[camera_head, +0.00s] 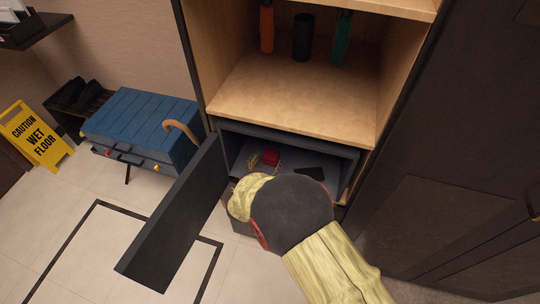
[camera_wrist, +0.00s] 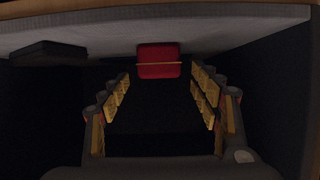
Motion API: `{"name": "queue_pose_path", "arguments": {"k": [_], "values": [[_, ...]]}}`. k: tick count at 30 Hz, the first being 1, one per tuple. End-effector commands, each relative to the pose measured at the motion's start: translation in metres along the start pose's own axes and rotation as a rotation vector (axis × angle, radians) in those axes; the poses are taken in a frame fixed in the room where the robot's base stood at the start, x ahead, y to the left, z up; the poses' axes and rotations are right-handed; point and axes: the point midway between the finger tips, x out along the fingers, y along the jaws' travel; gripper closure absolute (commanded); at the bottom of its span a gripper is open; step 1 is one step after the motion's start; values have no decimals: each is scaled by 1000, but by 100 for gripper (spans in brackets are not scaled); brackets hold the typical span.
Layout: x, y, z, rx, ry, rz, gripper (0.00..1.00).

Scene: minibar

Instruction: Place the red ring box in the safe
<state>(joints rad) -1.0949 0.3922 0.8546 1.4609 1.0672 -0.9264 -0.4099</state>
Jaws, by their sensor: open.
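The red ring box (camera_head: 270,157) rests on the light floor inside the open safe (camera_head: 232,136). In the wrist view the red ring box (camera_wrist: 158,70) shows a thin gold line across it and appears upside down, against the pale safe floor. My gripper (camera_wrist: 160,85) is open and empty, with its yellow-padded fingers spread to either side. The box lies just beyond the fingertips, roughly centred between them, and no finger visibly touches it. In the head view my wrist hides most of the gripper and part of the safe opening.
A dark flat object (camera_head: 310,172) lies in the safe beside the box; it also shows in the wrist view (camera_wrist: 47,52). The safe door (camera_head: 175,215) stands swung open on the left. A wooden shelf (camera_head: 290,105) with bottles is above.

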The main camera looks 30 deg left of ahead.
Motion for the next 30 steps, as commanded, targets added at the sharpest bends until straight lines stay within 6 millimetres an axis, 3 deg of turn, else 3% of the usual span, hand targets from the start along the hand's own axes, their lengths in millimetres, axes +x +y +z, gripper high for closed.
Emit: {"name": "queue_pose_path", "arguments": {"k": [6,12,30], "values": [[-44,0,-2,-3,-1,-2,37],[-65,0,-1,0,0,0,37],[-68,1,0,0,0,1,37]]}}
